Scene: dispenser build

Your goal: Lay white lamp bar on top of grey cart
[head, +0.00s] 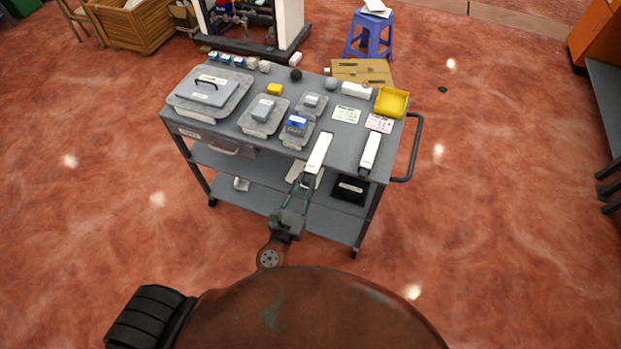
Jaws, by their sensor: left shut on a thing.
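The white lamp bar (319,152) is a long, narrow white piece pointing away from me. My left gripper (309,180) is shut on its near end, at the front edge of the grey cart (243,138). The bar's far part shows over the cart's top; I cannot tell whether it touches the top or hangs just above it. The gripper covers its near end. A similar white bar with a dark near end (370,151) lies on the cart top to the right. My right gripper is not in view.
The cart top also bears a lidded grey tray (181,98), smaller trays, a blue box (297,124), a yellow bin (391,102), and green and pink cards. The cart's handle (413,150) sticks out at right. A blue stool (370,36) stands behind. Floor to the right is clear.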

